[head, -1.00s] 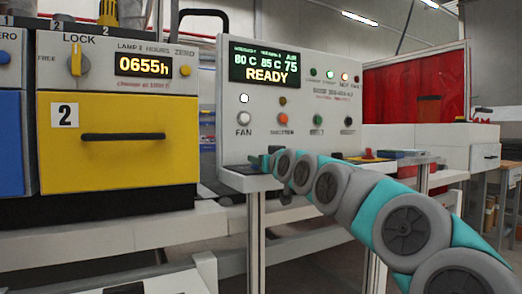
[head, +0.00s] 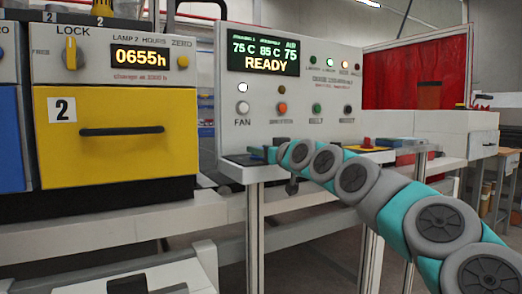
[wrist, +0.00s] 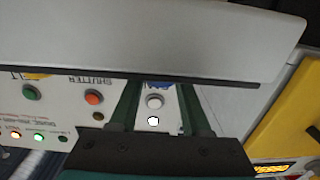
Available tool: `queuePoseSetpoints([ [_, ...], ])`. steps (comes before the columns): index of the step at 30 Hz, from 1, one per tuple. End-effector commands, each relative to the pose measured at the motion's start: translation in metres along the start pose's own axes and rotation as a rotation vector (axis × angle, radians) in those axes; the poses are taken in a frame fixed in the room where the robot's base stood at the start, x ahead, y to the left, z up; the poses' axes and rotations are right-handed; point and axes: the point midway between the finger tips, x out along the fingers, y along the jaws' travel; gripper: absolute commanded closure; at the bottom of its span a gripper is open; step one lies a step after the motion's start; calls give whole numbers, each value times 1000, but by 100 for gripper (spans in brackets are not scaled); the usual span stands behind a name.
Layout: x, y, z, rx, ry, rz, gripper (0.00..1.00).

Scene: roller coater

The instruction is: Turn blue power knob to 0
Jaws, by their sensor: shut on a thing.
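My gripper (head: 268,154) is at the shelf below the console's FAN button, at the console's left end. In the wrist view its two dark fingers (wrist: 157,92) stand apart with a small blue patch (wrist: 158,84) between them at the shelf edge. I take this for the blue power knob; most of it and the fingertips are hidden by the shelf. The jaws are shut on it. Its pointer and scale cannot be read. The console display (head: 263,55) reads 75 C, 85 C, 75 and READY.
The grey shelf (wrist: 140,40) fills the upper wrist view, close to the fingers. The white FAN button (head: 242,107) and orange SHUTTER button (head: 282,108) are above the gripper. A red stop button (head: 367,143) is to its right. A yellow lamp drawer (head: 120,145) stands left.

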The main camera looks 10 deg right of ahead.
Motion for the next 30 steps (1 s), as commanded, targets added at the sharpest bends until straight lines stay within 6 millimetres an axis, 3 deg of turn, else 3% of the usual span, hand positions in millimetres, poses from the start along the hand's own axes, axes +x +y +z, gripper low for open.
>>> queuePoseSetpoints([
  [2, 0, 0, -1, 0, 2, 1, 100],
  [3, 0, 0, -1, 0, 2, 1, 50],
  [10, 0, 0, -1, 0, 1, 0, 24],
  [20, -3, 0, 0, 0, 1, 1, 23],
  [30, -49, 1, 0, -1, 3, 2, 23],
])
